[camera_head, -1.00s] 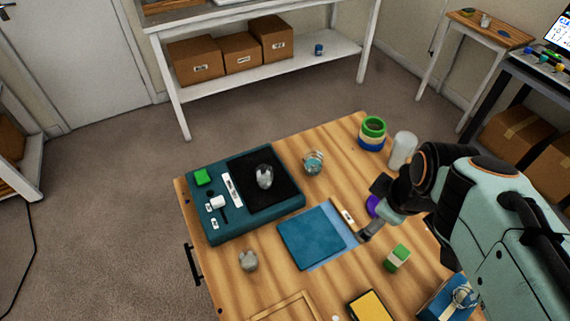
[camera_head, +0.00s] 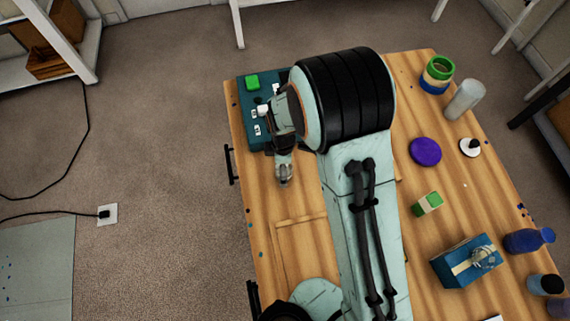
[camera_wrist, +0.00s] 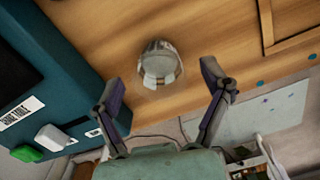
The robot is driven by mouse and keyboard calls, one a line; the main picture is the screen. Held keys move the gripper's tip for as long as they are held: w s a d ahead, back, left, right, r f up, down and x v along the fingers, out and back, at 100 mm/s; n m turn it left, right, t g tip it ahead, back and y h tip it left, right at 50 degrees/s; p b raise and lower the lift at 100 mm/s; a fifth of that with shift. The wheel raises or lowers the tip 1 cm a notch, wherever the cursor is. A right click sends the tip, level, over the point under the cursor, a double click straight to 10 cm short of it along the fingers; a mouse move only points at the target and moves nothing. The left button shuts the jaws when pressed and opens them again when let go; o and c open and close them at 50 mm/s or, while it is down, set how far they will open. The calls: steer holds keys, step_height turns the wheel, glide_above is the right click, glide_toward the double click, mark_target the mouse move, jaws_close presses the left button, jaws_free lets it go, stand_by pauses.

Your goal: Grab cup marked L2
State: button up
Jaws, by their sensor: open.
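A small greyish cup (camera_wrist: 160,64) stands on the wooden table in the wrist view, with a pale patch on its near side. I cannot read a mark on it. My gripper (camera_wrist: 163,80) is open, with one finger on each side of the picture and the cup beyond and between the fingertips. Nothing is held. My arm hides the middle of the table there, including where other cups stood.

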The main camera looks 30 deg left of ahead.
steer(key=shift+f, duration=0.8)
steer(key=shift+c, duration=0.3)
steer(key=c, duration=1.1)
steer(key=shift+r, duration=0.1)
